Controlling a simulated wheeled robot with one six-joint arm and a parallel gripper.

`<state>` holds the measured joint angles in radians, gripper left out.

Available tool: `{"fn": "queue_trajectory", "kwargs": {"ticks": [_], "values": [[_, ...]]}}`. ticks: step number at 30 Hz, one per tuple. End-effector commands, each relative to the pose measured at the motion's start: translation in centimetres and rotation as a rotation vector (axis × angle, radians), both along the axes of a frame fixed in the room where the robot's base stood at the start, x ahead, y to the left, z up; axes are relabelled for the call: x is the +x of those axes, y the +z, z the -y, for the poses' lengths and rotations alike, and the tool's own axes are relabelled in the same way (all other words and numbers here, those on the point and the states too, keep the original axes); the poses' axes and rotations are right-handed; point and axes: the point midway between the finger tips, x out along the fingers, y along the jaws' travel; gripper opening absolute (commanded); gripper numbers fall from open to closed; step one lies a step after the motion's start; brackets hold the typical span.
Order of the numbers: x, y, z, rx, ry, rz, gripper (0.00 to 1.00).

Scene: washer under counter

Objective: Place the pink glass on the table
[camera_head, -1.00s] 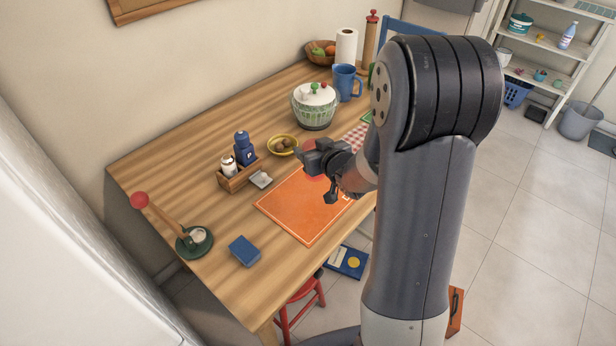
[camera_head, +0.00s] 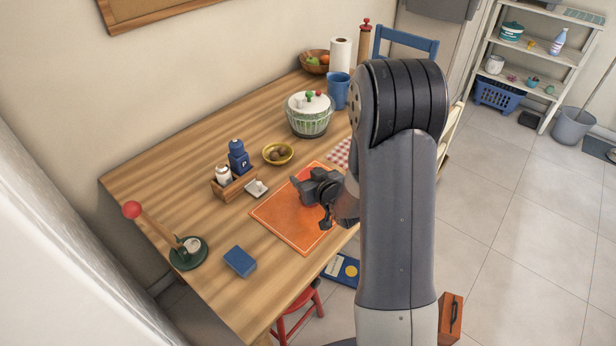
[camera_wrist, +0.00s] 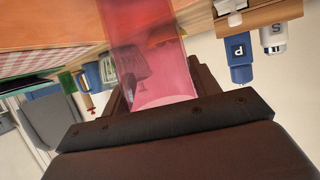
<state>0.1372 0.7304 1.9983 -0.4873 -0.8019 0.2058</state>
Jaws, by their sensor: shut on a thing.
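The pink glass (camera_wrist: 165,80) is see-through and stands out between the fingers of my gripper in the wrist view. My gripper (camera_head: 303,187) is shut on it, over the orange board (camera_head: 284,222) on the wooden table (camera_head: 208,285). In the head view the glass is mostly or wholly hidden by my gripper. I cannot tell whether the glass touches the board.
A caddy with a blue mill and white shaker (camera_head: 234,184), a small white dish (camera_head: 256,189) and a yellow bowl (camera_head: 278,153) stand near my gripper. A green-and-white pot (camera_head: 309,118) is behind. A blue box (camera_head: 239,262) lies at the front left, with bare wood around it.

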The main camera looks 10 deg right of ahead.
Motion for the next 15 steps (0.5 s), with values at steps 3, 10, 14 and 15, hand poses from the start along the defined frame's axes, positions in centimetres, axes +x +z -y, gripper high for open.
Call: {"fn": "queue_trajectory", "kwargs": {"ticks": [3,10,14,15], "values": [[-0.01,-0.16,0.0,0.0,0.0,0.0,0.63],[-0.01,-0.15,-0.01,0.0,0.0,0.0,0.8],[-0.01,-0.15,-0.01,0.0,0.0,0.0,0.8],[-0.01,-0.14,-0.01,0.0,0.0,0.0,0.8]]}}
